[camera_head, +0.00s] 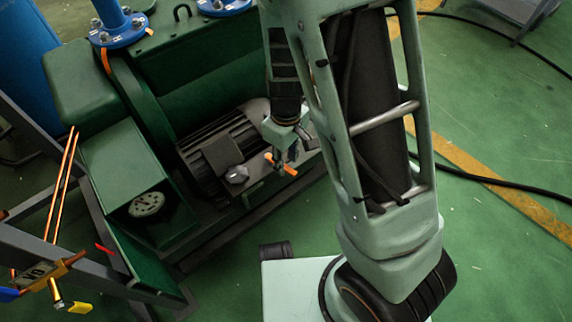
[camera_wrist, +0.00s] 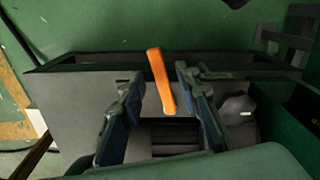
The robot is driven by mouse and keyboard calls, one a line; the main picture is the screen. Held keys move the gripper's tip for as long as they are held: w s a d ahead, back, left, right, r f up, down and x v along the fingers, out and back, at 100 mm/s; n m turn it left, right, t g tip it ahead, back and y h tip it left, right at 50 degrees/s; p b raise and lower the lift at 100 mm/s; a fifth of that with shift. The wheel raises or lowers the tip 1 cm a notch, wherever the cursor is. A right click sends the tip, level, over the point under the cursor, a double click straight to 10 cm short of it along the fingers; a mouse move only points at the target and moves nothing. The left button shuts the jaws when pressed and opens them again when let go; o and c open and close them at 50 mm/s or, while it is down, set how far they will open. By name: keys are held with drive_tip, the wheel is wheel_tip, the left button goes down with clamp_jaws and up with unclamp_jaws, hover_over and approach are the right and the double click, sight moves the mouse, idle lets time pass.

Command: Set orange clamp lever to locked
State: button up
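The orange clamp lever (camera_head: 281,166) sits beside the dark finned motor of the green machine, near the middle of the head view. In the wrist view the orange clamp lever (camera_wrist: 160,80) is a slim bar, nearly upright and leaning slightly, with its top end to the left. My gripper (camera_head: 287,151) is pointed down at the lever. In the wrist view my gripper (camera_wrist: 158,77) is open, with one dark finger on each side of the lever. A gap shows between the lever and each finger. The lever's lower mount is hard to make out.
The finned motor (camera_head: 215,153) and green machine housing (camera_head: 125,160) with a round gauge (camera_head: 146,204) lie to the left. A black cable (camera_head: 500,184) crosses the open green floor at right.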

drive_tip(key=shift+f, duration=0.85)
drive_tip(key=shift+c, duration=0.4)
clamp_jaws()
